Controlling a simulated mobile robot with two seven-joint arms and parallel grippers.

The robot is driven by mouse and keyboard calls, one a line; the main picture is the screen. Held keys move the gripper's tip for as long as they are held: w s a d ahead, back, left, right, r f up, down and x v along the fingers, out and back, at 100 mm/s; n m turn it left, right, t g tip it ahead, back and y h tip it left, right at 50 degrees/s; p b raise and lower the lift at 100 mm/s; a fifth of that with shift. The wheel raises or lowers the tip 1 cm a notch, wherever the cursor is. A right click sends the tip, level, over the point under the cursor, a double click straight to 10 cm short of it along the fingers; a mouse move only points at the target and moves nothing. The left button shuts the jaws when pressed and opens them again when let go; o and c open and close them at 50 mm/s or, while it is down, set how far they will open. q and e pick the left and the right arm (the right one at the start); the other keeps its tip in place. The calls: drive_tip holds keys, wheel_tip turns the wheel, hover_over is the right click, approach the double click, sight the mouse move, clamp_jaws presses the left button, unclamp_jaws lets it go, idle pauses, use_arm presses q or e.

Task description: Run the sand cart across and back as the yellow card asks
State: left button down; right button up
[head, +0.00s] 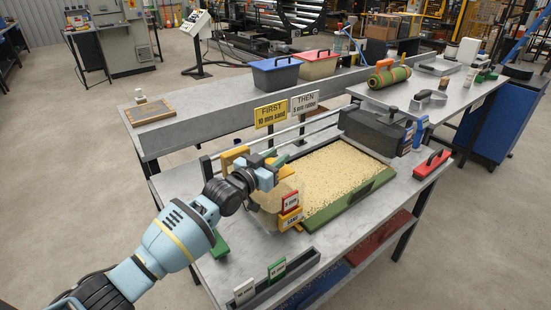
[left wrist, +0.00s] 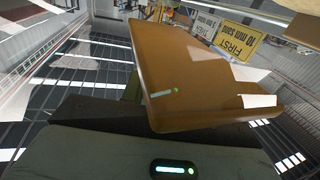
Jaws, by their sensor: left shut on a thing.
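The sand cart (head: 273,197) is a tan see-through hopper at the left end of the turf tray. A yellow SAND label and a red tag (head: 290,203) sit on its front corner; the tag's small print is hard to read. My left gripper (head: 265,173) is shut on the cart's top, at its orange-yellow handle (head: 234,156); the grip itself is partly hidden. In the left wrist view a large orange-brown part (left wrist: 195,80) fills the middle. The yellow card (head: 271,113) reads "FIRST 10 mm sand". My right gripper is out of view.
Tan granules cover the green-edged tray (head: 343,203). A white card (head: 305,103) reads "THEN 5 mm rubber". A dark boxy unit (head: 372,132) stands at the tray's far right, and a red-handled tool (head: 431,163) beside it. Rails run behind; blue (head: 275,76) and red bins stand on the back bench.

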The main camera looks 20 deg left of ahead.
use_arm(q)
drive_tip(key=shift+f, duration=0.25)
drive_tip(key=c, duration=1.5)
unclamp_jaws()
drive_tip(key=shift+a, duration=0.1)
drive_tip(key=o, duration=0.4)
drive_tip(key=shift+s+a+r, duration=0.1)
drive_tip(key=shift+s+r, duration=0.05)
drive_tip(key=shift+s, duration=0.1)
drive_tip(key=shift+o, duration=0.2)
drive_tip(key=shift+p+v, duration=0.35)
drive_tip(key=shift+v, duration=3.5)
